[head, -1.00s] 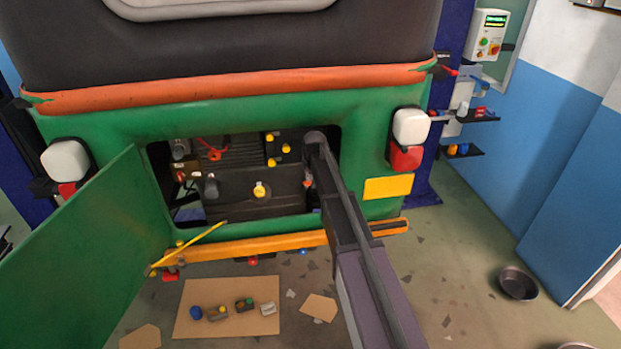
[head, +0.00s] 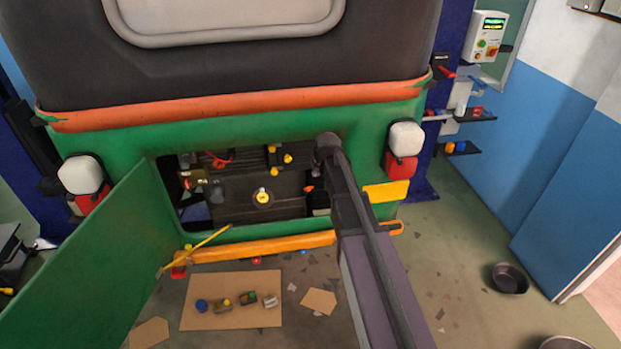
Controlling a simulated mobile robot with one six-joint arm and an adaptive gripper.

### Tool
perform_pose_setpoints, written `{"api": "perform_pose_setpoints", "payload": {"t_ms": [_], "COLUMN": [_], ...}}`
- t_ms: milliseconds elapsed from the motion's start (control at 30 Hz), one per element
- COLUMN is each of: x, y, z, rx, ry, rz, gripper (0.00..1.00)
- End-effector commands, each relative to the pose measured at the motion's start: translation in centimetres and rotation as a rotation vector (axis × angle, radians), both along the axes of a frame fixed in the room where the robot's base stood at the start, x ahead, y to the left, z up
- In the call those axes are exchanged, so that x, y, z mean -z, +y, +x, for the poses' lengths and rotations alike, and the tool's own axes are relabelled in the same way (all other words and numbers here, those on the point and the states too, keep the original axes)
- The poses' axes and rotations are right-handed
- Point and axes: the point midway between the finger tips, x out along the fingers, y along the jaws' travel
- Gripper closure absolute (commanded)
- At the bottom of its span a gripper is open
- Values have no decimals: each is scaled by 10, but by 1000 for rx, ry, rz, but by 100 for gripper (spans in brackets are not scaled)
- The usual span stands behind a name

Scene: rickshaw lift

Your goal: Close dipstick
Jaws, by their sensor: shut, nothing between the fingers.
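The open engine bay at the rear of the green vehicle (head: 300,119) shows a dark engine block (head: 237,203). A round yellow cap (head: 262,197) sits on the block's front, and a small orange piece (head: 309,188) shows at its right. I cannot tell which of these is the dipstick, or whether it is fully seated. My arm reaches up from the bottom of the picture, and its far joint overlaps the bay's upper right edge. My gripper is hidden beyond this joint, so no fingers show.
The green hatch panel (head: 85,265) hangs open at left, with a yellow rod (head: 195,247) by its edge. An orange bumper (head: 262,246) runs below the bay. A cardboard sheet (head: 237,317) with small parts lies on the floor. A dark bowl (head: 510,279) stands at right.

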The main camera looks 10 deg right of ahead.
Motion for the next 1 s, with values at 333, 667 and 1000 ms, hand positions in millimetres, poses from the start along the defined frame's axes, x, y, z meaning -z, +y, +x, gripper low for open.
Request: {"api": "perform_pose_setpoints", "payload": {"t_ms": [333,667,1000], "x": [-11,-9,8], "y": [-1,0,1], "z": [-7,-6,3], "rx": [-13,-12,-12], "ry": [-17,-16,-16], "rz": [-1,-2,-2], "gripper": [100,100,100]}}
